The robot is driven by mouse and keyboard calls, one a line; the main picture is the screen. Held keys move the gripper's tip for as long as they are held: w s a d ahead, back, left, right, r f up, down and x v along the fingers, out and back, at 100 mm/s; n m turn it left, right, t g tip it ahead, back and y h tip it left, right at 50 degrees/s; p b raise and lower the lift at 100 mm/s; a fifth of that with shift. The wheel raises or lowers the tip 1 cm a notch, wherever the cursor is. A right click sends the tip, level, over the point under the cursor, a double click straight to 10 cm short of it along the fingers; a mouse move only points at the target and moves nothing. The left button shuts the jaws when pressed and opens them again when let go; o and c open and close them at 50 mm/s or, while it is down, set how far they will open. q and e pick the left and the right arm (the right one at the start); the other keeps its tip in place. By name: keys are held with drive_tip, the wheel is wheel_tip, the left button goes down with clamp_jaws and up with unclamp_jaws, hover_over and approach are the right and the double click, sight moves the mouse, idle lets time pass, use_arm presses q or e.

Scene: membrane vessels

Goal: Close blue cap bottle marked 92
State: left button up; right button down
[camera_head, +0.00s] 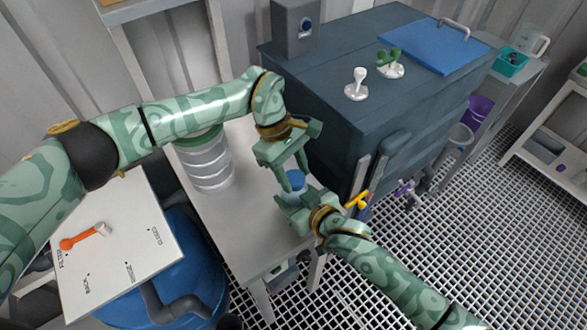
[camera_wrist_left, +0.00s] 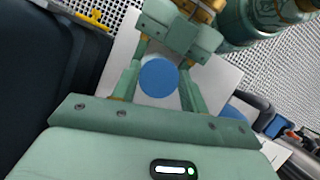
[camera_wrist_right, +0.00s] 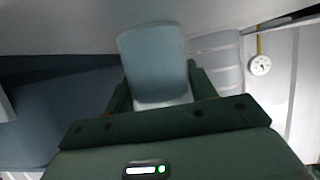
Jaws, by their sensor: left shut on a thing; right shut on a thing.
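The round blue cap (camera_head: 296,177) is seen from above in the left wrist view (camera_wrist_left: 158,77), between the fingers of my left gripper (camera_head: 292,174). My left gripper comes down from above and is shut on it. A pale bluish bottle (camera_wrist_right: 155,65) fills the space between the fingers of my right gripper (camera_head: 295,203), which is shut on its body from the side. In the head view the cap is at the bottle's top, just above my right gripper. Whether it is seated or threaded cannot be told. No number 92 is readable.
The narrow grey table (camera_head: 245,215) lies below. A ribbed clear vessel (camera_head: 207,165) with a green lid stands at its left. A dark cabinet (camera_head: 345,125) rises close on the right. A white board (camera_head: 120,260) with an orange-handled tool (camera_head: 85,236) is at the lower left.

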use_arm(q)
drive_tip(key=m+y, duration=0.1)
drive_tip(key=m, duration=0.1)
drive_tip(key=m+g, duration=0.1)
drive_tip(key=m, duration=0.2)
drive_tip(key=shift+d+m+y, duration=0.1)
drive_tip(key=shift+m+y, duration=0.2)
drive_tip(key=shift+y, duration=0.1)
drive_tip(key=m+y, duration=0.1)
drive_tip(key=m, duration=0.3)
drive_tip(key=shift+m+g+y, duration=0.3)
drive_tip(key=shift+g+y, duration=0.1)
drive_tip(key=o, duration=0.9)
drive_tip(key=shift+o, duration=0.2)
drive_tip(key=shift+r, duration=2.25)
drive_tip(key=shift+c, duration=0.3)
